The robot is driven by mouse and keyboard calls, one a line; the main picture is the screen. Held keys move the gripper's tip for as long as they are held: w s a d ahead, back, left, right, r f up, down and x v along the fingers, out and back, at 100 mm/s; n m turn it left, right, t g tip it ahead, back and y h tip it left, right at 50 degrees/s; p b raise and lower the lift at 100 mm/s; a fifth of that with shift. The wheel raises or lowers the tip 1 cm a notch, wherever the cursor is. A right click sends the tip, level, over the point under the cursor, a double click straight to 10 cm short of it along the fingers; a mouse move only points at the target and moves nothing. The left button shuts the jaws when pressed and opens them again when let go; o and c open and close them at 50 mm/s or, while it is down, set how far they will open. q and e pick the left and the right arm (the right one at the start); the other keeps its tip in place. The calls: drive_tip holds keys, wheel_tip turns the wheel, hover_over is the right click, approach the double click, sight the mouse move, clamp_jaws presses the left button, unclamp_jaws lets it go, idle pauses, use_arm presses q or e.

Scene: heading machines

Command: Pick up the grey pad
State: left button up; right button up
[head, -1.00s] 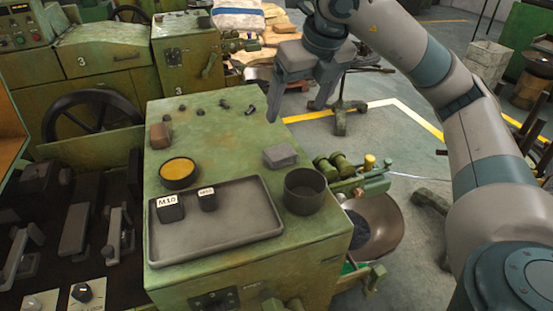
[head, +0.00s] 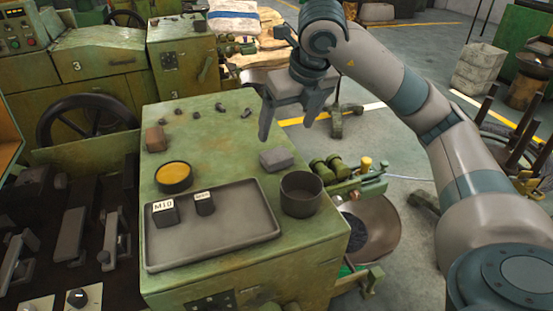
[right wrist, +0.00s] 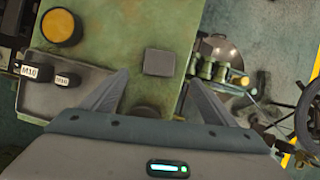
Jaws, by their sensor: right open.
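The grey pad (head: 277,159) is a small flat block lying on the green machine top, near its right edge and behind the dark round cup. In the right wrist view the pad (right wrist: 159,62) lies ahead of the fingertips, about midway between them. My right gripper (head: 286,130) is open and empty, above and behind the pad and apart from it. In the right wrist view its two fingers (right wrist: 158,82) are spread wide. My left gripper is not in view.
A grey tray (head: 235,242) with two dark labelled blocks, M10 (head: 165,213) and another (head: 204,203), stands in front. Also on the green top are a dark cup (head: 301,194), a yellow-filled dish (head: 174,177), a brown block (head: 155,139) and several small dark pieces.

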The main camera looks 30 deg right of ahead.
sight(277, 155)
drive_tip(key=p+x, duration=0.1)
drive_tip(key=x, duration=0.5)
drive_tip(key=shift+f, duration=0.2)
drive_tip(key=shift+w+f, duration=0.2)
drive_tip(key=shift+f, duration=0.2)
drive_tip(key=p+x, duration=0.2)
drive_tip(key=x, duration=0.2)
drive_tip(key=shift+f, duration=0.3)
drive_tip(key=c, duration=1.1)
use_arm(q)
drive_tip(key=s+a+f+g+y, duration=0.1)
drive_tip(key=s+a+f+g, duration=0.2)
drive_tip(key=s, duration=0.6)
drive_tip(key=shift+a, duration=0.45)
